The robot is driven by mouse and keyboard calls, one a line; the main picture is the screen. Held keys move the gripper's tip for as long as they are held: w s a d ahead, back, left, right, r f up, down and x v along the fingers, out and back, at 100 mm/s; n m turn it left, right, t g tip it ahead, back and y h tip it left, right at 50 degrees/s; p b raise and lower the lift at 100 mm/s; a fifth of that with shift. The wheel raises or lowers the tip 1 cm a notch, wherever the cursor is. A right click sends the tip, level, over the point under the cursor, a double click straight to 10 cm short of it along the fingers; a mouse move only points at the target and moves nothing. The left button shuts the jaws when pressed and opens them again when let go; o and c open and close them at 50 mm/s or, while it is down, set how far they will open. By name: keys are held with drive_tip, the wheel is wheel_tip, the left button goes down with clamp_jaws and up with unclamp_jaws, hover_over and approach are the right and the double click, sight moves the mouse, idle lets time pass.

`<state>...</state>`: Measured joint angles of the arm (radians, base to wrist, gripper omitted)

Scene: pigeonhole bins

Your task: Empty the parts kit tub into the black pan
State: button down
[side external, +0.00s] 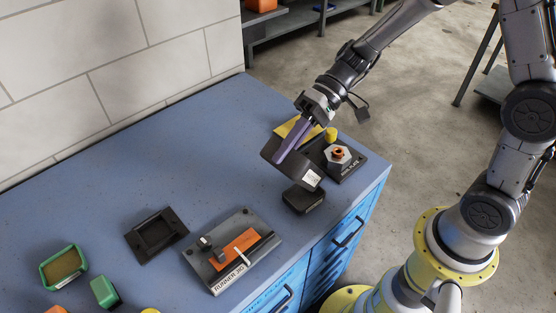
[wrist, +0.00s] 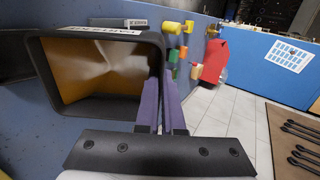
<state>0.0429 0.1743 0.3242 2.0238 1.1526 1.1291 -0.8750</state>
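My gripper (side external: 284,151) has purple fingers, and they are shut on the wall of a dark tub (side external: 274,150). The tub hangs tilted above the right part of the blue bench, with a white label on its lower end. In the wrist view, the gripper (wrist: 161,100) pinches the wall of the tub (wrist: 98,35); the inside looks tan and I see no loose parts in it. A small black container (side external: 304,200) is on the bench just below the tub. A black square tray (side external: 178,222) with a recess lies farther left. I cannot tell which is the pan.
A grey fixture with an orange block (side external: 237,252) lies near the front edge. Green containers (side external: 64,267) stand at front left. The back left of the bench (side external: 150,160) is clear.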

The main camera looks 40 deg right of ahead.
drive_tip(key=d+y, duration=0.8)
drive_tip(key=y, duration=0.1)
drive_tip(key=shift+w+f, duration=0.1)
drive_tip(key=shift+f, duration=0.1)
drive_tip(key=shift+d+y, duration=0.95)
drive_tip(key=shift+y, duration=0.15)
idle(0.8)
